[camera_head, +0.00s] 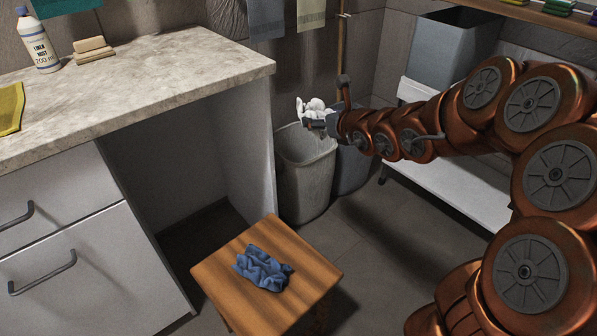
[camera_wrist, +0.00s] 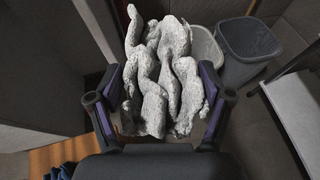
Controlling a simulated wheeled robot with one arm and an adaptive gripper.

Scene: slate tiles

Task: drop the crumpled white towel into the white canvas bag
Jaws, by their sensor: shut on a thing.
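The crumpled white towel (camera_head: 314,105) is in my gripper (camera_head: 322,122). In the wrist view the towel (camera_wrist: 165,80) hangs in several lumpy folds between the two fingers of my gripper (camera_wrist: 163,105), which is shut on it. A pale, open-topped container (camera_head: 305,180), which I take to be the white canvas bag, stands on the floor below the towel. Its rim also shows in the wrist view (camera_wrist: 208,48), partly hidden behind the towel. The towel is above the rim in the head view; I cannot tell whether it is fully over the opening.
A darker grey bin (camera_head: 350,175) stands right beside the pale container. A wooden stool (camera_head: 222,283) with a crumpled blue cloth (camera_head: 262,269) is in front. A counter (camera_head: 140,85) is at left. A white bench (camera_head: 455,188) with a grey box (camera_head: 447,52) is at right.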

